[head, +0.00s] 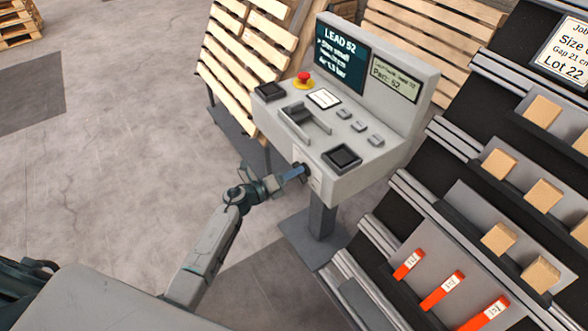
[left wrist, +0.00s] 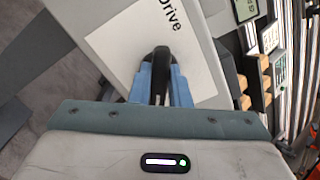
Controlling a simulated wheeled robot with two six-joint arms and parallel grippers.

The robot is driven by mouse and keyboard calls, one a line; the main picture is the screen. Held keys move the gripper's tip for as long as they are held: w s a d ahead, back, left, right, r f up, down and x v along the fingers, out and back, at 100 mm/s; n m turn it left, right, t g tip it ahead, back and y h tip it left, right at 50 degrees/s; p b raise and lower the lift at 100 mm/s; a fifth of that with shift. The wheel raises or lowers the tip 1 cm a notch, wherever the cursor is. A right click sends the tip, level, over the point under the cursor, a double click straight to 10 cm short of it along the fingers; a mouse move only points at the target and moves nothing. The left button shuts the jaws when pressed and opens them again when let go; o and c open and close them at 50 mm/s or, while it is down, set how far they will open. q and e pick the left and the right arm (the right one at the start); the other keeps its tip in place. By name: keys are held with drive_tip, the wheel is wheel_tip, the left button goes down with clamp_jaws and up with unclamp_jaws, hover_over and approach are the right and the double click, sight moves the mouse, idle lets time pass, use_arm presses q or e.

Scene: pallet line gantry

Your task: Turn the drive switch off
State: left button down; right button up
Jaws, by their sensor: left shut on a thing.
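The drive switch (left wrist: 161,57) is a black knob on a white plate marked "Drive" (left wrist: 186,40) in the left wrist view. It sits on the front face of the grey control console (head: 376,133), and in the head view the knob is mostly hidden by my gripper. My left gripper (head: 301,171) reaches the console's front from the left. In the left wrist view its two blue fingers (left wrist: 161,82) are shut on the knob, one on each side. The knob's off and on marks cannot be read. My right gripper is not in view.
The console top has a red emergency button (head: 303,79), a lever (head: 297,113) and black pads. A screen (head: 341,57) reads "LEAD 52". Racks with wooden blocks (head: 543,194) and orange-red pieces (head: 440,290) stand at right. Pallets (head: 244,42) lean behind.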

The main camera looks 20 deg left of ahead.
use_arm(q)
drive_tip(key=n+p, duration=0.3)
drive_tip(key=n, duration=0.3)
drive_tip(key=shift+f+n, duration=0.15)
drive_tip(key=shift+n, duration=0.15)
idle(0.5)
drive_tip(key=c, duration=1.4)
unclamp_jaws()
drive_tip(key=shift+o, duration=0.2)
drive_tip(key=shift+a+f, duration=0.1)
drive_tip(key=b+v, duration=0.2)
drive_tip(key=v, duration=0.8)
drive_tip(key=shift+s+a, duration=0.2)
drive_tip(key=shift+s, duration=0.1)
